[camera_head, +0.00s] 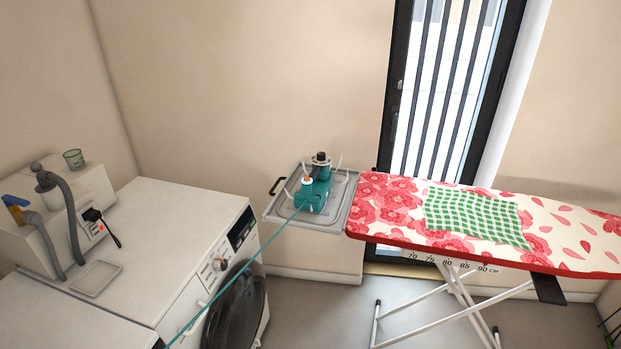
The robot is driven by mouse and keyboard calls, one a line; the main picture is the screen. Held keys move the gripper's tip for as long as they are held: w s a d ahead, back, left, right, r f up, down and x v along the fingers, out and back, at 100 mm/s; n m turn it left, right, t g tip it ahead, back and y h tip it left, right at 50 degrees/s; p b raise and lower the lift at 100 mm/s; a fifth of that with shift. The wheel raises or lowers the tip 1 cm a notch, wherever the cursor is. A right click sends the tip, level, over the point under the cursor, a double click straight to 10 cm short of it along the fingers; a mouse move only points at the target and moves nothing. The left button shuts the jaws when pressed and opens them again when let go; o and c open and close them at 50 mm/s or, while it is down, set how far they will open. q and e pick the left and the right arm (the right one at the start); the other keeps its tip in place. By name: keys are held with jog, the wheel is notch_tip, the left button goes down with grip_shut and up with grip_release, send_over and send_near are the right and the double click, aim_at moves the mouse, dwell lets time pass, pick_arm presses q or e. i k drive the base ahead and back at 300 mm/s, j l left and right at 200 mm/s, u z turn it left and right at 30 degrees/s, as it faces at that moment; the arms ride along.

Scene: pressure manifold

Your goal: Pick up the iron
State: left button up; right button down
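A teal object with a dark knob on top and a small orange-and-white part, which looks like the iron (314,194), sits on the grey metal tray (280,209) at the left end of the ironing board. Its exact outline is too small to make out. A thin teal cord (240,269) runs from it down and left, past the front of the washing machine, out of the bottom of the view. Neither of my grippers shows in the head view.
The ironing board (390,228) has a red floral cover with a green checked cloth (475,214) on it. White washing machines (190,215) stand at left, bearing a small dish (96,280). A cup (74,158) and hoses stand behind. A barred glass door is at the back.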

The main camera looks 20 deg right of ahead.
aim_at(317, 192)
jog(key=z, duration=1.6)
jog(key=i+l, duration=0.75)
jog(key=i+l+u, duration=0.15)
jog(key=u, duration=0.3)
jog(key=i+l+u, duration=0.1)
jog(key=u, duration=0.35)
jog(key=l+u, duration=0.3)
jog(key=u, duration=0.15)
jog(key=i+l, duration=0.05)
